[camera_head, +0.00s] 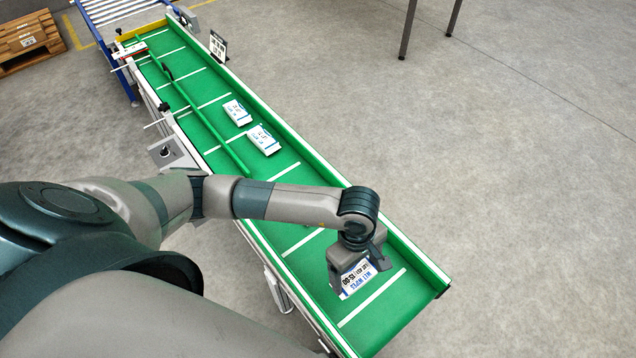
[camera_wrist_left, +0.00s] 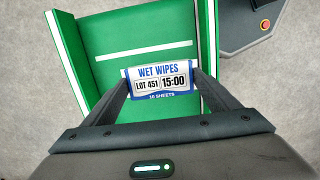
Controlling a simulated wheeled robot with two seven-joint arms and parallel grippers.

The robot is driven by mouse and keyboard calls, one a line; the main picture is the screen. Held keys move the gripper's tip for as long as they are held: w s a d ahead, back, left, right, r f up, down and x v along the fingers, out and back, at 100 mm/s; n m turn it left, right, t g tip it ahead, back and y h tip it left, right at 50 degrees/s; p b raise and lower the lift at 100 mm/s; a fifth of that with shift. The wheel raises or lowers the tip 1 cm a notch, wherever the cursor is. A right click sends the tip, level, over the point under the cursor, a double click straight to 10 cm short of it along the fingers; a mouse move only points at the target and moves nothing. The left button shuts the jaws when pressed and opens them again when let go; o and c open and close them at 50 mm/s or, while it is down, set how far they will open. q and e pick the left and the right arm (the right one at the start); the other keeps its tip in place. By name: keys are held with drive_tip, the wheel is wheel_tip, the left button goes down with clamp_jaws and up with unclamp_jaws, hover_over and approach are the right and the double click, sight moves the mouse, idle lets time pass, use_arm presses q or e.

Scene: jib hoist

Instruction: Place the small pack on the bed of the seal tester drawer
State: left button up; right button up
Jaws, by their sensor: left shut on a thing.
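A small white and blue pack (camera_head: 356,279) labelled wet wipes is between the fingers of my left gripper (camera_head: 358,268). The pack also shows in the left wrist view (camera_wrist_left: 161,80), where the two fingers of my left gripper (camera_wrist_left: 160,88) close on its sides. The gripper is over the near end of the green conveyor belt (camera_head: 306,243). I cannot tell whether the pack touches the belt. The seal tester drawer is not clearly seen in either view. My right gripper is not in view.
Two more white packs (camera_head: 235,112) (camera_head: 264,140) lie farther up the belt, by a green guide rail. A grey unit with a red button (camera_wrist_left: 264,25) stands beyond the belt in the wrist view. A wooden pallet (camera_head: 29,38) lies at the far left.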

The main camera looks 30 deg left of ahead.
use_arm(q)
drive_tip(key=shift+w+a+r+m, duration=0.25)
drive_tip(key=shift+a+r+m, duration=0.2)
drive_tip(key=shift+m, duration=0.15)
drive_tip(key=w+a+r+m+g+y, duration=0.1)
drive_tip(key=a+r+m, duration=0.7)
drive_tip(key=m, duration=0.4)
drive_tip(key=shift+w+a+r+m, duration=0.3)
drive_tip(key=shift+w+a, duration=0.05)
